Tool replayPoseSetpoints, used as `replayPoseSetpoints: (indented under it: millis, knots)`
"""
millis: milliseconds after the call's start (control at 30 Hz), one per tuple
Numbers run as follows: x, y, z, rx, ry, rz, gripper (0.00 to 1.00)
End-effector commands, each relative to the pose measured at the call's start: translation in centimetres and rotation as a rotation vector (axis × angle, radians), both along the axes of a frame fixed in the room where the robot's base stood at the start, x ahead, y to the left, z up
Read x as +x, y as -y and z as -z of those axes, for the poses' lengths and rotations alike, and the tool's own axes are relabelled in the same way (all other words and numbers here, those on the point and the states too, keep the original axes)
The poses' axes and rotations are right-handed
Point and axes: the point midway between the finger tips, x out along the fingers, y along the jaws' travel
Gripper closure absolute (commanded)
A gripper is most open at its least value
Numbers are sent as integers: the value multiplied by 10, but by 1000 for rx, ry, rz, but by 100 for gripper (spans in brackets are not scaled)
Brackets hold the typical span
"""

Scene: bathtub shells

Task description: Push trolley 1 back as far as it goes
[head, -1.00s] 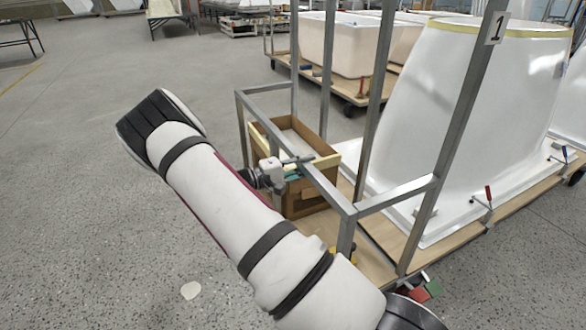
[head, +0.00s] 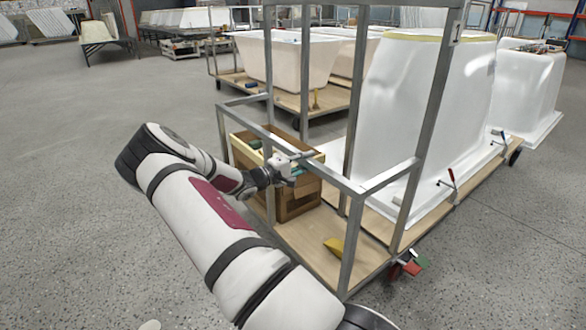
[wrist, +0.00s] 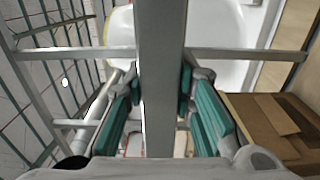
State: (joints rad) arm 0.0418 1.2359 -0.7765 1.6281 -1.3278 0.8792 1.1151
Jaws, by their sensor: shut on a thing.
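Trolley 1 (head: 345,262) has a grey steel frame on a plywood deck, with a "1" tag (head: 457,32) on a post. A large white tub shell (head: 405,120) stands upside down on the deck. My gripper (head: 290,158) is at the near handle rail of the trolley, reached from the left. In the wrist view the rail (wrist: 162,75) runs between the green-padded fingers (wrist: 162,95), which are shut on it. The fingertips are small and partly hidden in the head view.
A wooden box (head: 300,200) and a yellow wedge (head: 335,246) sit on the deck's near end. Another trolley (head: 325,98) with pale tubs stands behind, to the left. Another white shell (head: 530,90) is at the far right. Grey floor at left is open.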

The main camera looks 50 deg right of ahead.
Motion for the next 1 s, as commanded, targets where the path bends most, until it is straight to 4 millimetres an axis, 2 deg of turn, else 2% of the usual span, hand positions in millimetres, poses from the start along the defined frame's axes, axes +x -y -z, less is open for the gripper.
replayPoseSetpoints:
  millis: [33,200,500,733,1000]
  knots:
    - [-9,11,2,-1,0,12,100]
    - [-17,40,2,-2,-2,12,100]
    - [-28,77,2,0,0,12,100]
    - [-31,90,2,1,-1,10,100]
    - [-32,93,2,2,-2,11,100]
